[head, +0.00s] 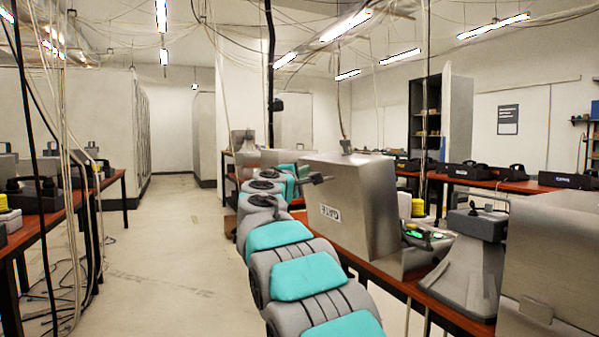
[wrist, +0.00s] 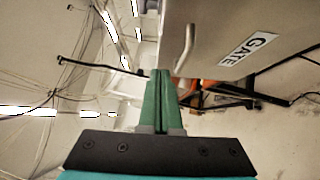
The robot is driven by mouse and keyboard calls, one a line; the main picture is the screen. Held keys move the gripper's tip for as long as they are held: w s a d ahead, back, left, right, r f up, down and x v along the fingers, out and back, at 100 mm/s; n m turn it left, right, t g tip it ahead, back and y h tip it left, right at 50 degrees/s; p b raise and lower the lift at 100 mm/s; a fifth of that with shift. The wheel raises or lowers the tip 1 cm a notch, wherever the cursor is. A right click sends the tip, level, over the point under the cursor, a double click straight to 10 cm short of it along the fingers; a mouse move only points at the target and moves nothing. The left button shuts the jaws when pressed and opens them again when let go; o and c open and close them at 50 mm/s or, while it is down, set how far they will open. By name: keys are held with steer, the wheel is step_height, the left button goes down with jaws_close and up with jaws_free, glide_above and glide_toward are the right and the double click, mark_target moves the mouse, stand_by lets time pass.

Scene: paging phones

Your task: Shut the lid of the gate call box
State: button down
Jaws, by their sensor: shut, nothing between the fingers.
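The gate call box shows in the head view as a grey metal box with a lit green panel (head: 415,234) inside. Its lid (head: 350,190), a large metal cover with a GATE label, stands raised, and the label looks upside down. The lid fills the upper right of the wrist view (wrist: 225,35). A bent bar handle (wrist: 185,48) sticks out from the lid. My gripper (wrist: 160,74) is shut and empty, its green fingers just left of the handle. I cannot tell whether they touch it. In the head view the fingertips are hard to make out.
A grey desk phone unit (head: 465,265) and another metal box (head: 555,265) stand right of the call box on the red-brown bench (head: 370,268). Cables (head: 75,150) hang at the left near another table (head: 50,215). The floor (head: 170,240) between is mostly clear.

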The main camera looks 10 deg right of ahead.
mark_target(325, 162)
steer(key=w+d+p, duration=0.1)
steer(key=w+d, duration=0.1)
steer(key=w+d+r+p, duration=0.1)
steer(key=w+d, duration=0.1)
steer(key=shift+w+d, duration=0.15)
steer(key=shift+d, duration=0.1)
steer(key=shift+w+d+r, duration=0.1)
steer(key=shift+w+d, duration=0.05)
steer(key=shift+d, duration=0.4)
